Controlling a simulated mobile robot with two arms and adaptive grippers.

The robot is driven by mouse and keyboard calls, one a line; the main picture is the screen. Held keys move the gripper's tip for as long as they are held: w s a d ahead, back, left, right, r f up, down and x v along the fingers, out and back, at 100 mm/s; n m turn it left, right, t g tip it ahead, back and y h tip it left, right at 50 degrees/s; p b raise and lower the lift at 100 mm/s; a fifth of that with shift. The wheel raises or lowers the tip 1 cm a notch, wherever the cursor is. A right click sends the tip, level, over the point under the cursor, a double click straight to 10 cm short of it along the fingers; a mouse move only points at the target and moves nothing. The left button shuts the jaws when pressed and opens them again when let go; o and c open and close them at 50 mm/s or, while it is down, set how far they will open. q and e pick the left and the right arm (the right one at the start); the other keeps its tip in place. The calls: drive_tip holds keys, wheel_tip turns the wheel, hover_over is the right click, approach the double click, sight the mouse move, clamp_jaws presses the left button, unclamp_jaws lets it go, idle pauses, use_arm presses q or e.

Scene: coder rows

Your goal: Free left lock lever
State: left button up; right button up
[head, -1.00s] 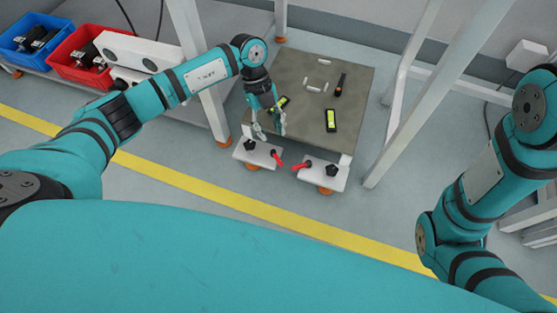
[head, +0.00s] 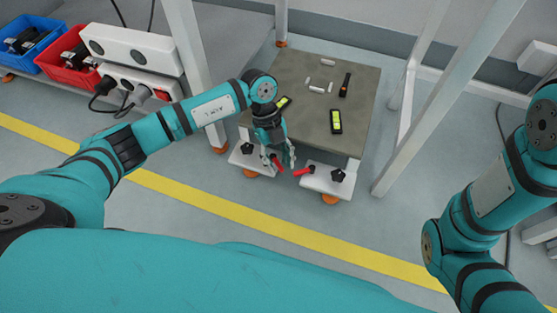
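The left red lock lever (head: 277,163) is on the white bracket (head: 250,161) at the near left corner of the low platform. My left gripper (head: 278,161) points down over it with its fingers apart, one on each side of the lever in this view. I cannot tell whether a finger touches it. Part of the lever is hidden by the gripper. A second red lever (head: 303,172) is on the right white bracket (head: 327,182). My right arm is at the right, but its gripper is out of view.
The grey platform top (head: 355,85) carries two black-and-yellow devices, a dark tool (head: 345,85) and white handles. Black knobs sit on both brackets. White posts (head: 455,90) stand on both sides. Blue and red bins are far left. The floor in front is clear.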

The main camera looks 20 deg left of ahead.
use_arm(q)
clamp_jaws()
drive_tip(key=shift+s+a+r+m+y+p, duration=0.25)
drive_tip(key=shift+m+p, duration=0.55)
drive_tip(key=shift+p, duration=0.4)
drive_tip(key=shift+s+a+m+g+y+p, duration=0.15)
drive_tip(key=shift+m+g+y+p, duration=0.3)
drive_tip(key=shift+m+p, duration=0.75)
drive_tip(key=m, duration=0.1)
drive_tip(key=m+p, duration=0.1)
drive_tip(key=shift+a+f+m+y+p, duration=0.1)
drive_tip(key=shift+a+m+y+p, duration=0.2)
drive_tip(key=shift+a+y, duration=0.1)
drive_tip(key=shift+s+a+f+m+g+y+p, duration=0.15)
drive_tip(key=shift+a+m+y+p, duration=0.15)
drive_tip(key=shift+m, duration=0.5)
drive_tip(key=shift+a+m+g+y+p, duration=0.15)
drive_tip(key=shift+m+y+p, duration=0.2)
drive_tip(key=shift+m, duration=0.45)
